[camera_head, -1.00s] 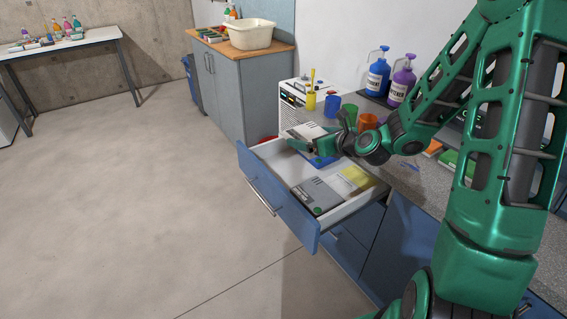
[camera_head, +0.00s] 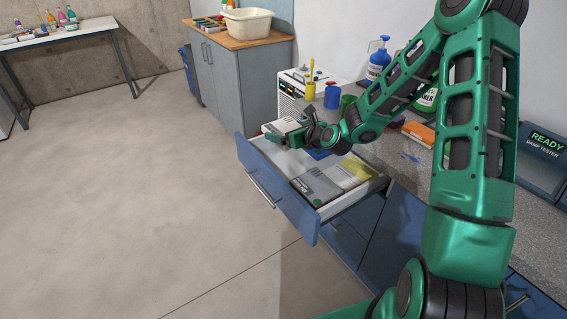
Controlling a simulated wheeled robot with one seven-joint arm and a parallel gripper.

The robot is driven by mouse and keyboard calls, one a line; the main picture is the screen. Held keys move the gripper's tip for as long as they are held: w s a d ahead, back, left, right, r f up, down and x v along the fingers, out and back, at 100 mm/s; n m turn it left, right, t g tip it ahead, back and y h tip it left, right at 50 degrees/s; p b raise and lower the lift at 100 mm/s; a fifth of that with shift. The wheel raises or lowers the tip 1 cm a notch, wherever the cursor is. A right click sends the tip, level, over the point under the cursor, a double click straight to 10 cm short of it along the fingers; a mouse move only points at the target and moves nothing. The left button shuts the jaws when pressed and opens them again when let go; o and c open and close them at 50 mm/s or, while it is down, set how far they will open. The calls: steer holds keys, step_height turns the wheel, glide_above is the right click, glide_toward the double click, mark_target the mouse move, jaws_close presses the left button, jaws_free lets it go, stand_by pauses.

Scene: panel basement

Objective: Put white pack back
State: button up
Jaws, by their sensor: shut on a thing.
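My gripper (camera_head: 282,138) is shut on a white pack (camera_head: 287,125) and holds it over the back left part of the open drawer (camera_head: 272,207). The pack lies roughly flat between the green fingers, and part of it is hidden by them. The drawer has a blue front and white inner walls. In it lie a grey and white pack (camera_head: 319,188) near the front and a yellow pad (camera_head: 356,168) at the right. I cannot tell how high the white pack is above the drawer.
A grey cabinet (camera_head: 228,85) stands beyond. The floor at left is clear.

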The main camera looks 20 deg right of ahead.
mark_target(284, 161)
steer(key=shift+w+a+f, duration=0.25)
steer(key=shift+w+f, duration=0.05)
steer(key=shift+w, duration=0.05)
steer(key=shift+f, duration=4.9)
steer(key=shift+a+f, duration=0.1)
steer(key=shift+f, duration=0.3)
steer(key=shift+f, duration=0.2)
steer(key=o, duration=1.2)
steer(key=shift+f, duration=0.1)
steer(key=shift+r, duration=0.6)
steer(key=v, duration=1.2)
steer(key=shift+r, duration=0.1)
